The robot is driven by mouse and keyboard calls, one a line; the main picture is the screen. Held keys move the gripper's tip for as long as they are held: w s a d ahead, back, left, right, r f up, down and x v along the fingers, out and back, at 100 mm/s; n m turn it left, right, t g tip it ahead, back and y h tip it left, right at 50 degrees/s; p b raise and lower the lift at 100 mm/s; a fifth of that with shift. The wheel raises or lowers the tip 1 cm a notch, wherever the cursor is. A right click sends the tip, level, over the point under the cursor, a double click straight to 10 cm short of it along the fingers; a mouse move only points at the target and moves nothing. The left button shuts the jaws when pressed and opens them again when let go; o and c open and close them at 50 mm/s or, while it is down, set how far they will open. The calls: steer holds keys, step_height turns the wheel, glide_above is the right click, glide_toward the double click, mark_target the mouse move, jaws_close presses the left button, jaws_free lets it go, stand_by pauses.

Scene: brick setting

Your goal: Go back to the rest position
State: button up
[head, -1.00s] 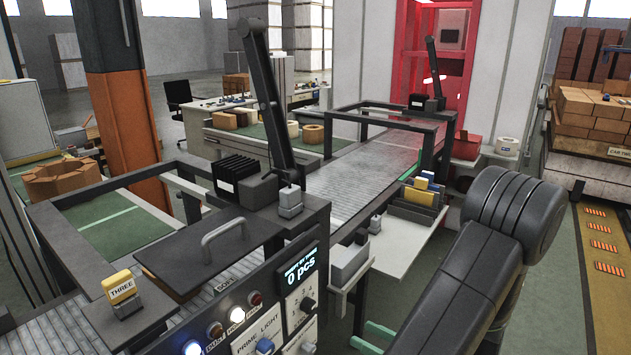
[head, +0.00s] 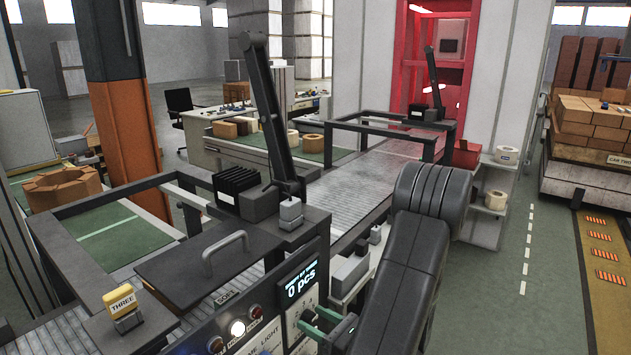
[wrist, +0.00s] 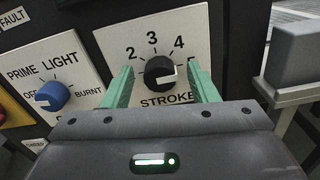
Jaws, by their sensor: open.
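My gripper (wrist: 160,69) is open in the wrist view, its two green fingers apart on either side of the black STROKE knob (wrist: 160,73). Whether the fingers touch the knob is unclear. The knob sits on a white plate (wrist: 186,35) marked with numbers, and its white pointer mark is towards the lower right. In the head view my gripper's green fingers (head: 326,325) show low in the middle, in front of the control panel, and my dark arm hides part of the scene behind it.
The blue PRIME LIGHT knob (wrist: 52,96) is left of my gripper. A grey block (wrist: 297,55) stands close on the right. In the head view the panel's display (head: 300,284) reads 0 pcs, and a conveyor (head: 335,203) runs behind. Open floor (head: 500,260) lies right of my arm.

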steer(key=n+b, duration=0.1)
steer(key=n, duration=0.1)
steer(key=n+b, duration=0.2)
steer(key=n, duration=0.1)
steer(key=shift+s+f, duration=0.1)
steer(key=shift+f, duration=0.1)
steer(key=n+b, duration=0.3)
steer(key=n, duration=0.1)
steer(key=shift+s, duration=0.1)
steer(key=n+b, duration=0.2)
steer(key=n, duration=0.2)
steer(key=shift+n, duration=0.4)
steer(key=shift+n+b, duration=0.55)
steer(key=shift+n, duration=1.05)
